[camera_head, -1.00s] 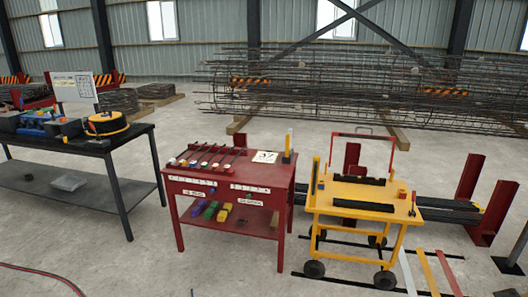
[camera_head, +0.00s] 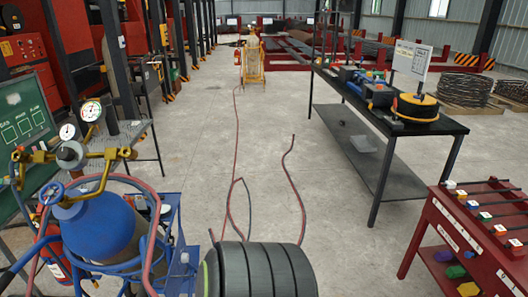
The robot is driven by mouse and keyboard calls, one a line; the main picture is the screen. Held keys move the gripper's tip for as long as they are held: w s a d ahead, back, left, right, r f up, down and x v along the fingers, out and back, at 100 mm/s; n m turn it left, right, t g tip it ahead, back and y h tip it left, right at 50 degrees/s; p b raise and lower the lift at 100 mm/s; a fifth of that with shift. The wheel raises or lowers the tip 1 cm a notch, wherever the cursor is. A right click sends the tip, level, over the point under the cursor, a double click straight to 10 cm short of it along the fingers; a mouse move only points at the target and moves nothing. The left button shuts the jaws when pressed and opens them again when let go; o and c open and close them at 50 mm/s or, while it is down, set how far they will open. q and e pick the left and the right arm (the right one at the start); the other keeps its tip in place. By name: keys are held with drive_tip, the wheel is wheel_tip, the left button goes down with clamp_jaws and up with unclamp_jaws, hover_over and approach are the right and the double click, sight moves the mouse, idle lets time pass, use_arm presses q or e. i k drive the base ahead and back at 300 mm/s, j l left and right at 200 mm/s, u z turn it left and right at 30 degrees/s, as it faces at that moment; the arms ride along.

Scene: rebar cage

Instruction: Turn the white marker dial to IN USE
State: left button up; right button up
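I cannot make out a white marker dial or the words IN USE. A blue gas cylinder (camera_head: 97,232) stands upright at the lower left in a blue frame. Brass fittings and two round white-faced gauges sit above it, one gauge higher (camera_head: 91,111) and one lower (camera_head: 67,131). A green board (camera_head: 22,122) with white writing and drawn boxes is at the left edge; its small text is not clearly readable. Neither of my grippers is in view.
A black workbench (camera_head: 420,124) with tools stands right of centre. A red table (camera_head: 450,222) is at the lower right. Red and blue hoses (camera_head: 298,190) lie on the otherwise open middle floor. A dark ribbed round shape (camera_head: 262,272) at bottom centre is unclear.

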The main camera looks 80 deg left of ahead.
sight(185, 257)
drive_tip(key=u, duration=1.8)
